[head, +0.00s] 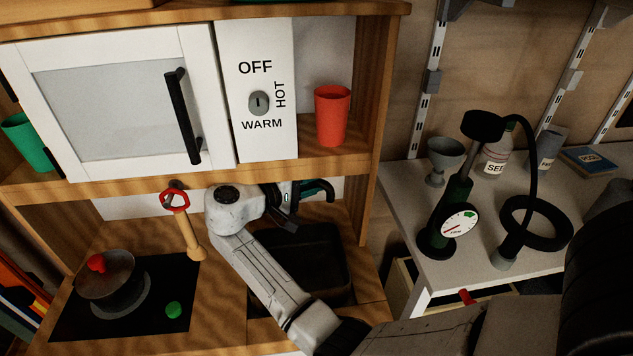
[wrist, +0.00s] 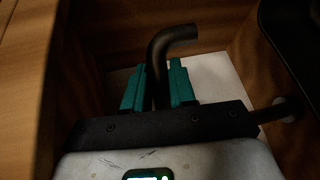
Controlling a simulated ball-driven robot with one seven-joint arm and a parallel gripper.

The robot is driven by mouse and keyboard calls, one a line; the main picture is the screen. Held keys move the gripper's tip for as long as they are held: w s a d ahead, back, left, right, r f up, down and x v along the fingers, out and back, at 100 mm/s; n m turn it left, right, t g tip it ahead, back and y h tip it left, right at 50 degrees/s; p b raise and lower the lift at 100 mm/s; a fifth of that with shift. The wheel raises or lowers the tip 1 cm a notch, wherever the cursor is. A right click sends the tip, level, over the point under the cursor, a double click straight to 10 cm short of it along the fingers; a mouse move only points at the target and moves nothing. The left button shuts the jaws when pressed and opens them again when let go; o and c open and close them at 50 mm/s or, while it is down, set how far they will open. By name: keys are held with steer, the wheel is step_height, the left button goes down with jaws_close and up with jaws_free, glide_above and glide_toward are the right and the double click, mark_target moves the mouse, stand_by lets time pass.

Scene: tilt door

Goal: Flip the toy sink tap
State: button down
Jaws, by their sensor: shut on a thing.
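The toy sink tap (wrist: 172,42) is a black bent pipe in the wrist view, its curved end pointing right. My gripper (wrist: 160,72) has its teal fingers on either side of the tap's straight part, shut on it. In the head view my gripper (head: 318,188) is at the back of the sink, under the shelf. The black sink basin (head: 325,262) lies below it, partly behind my arm. The tap cannot be made out clearly in the head view, and its base is hidden in the wrist view.
A white cabinet door (head: 120,105) and an OFF/HOT/WARM panel (head: 256,50) are above. A red cup (head: 332,115) stands on the shelf. A pot (head: 108,280) sits on the hob at left. A side table (head: 400,190) with a pump is at right.

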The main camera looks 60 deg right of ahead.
steer(key=shift+a, duration=0.1)
stand_by(0.3)
steer(key=c, duration=1)
jaws_free()
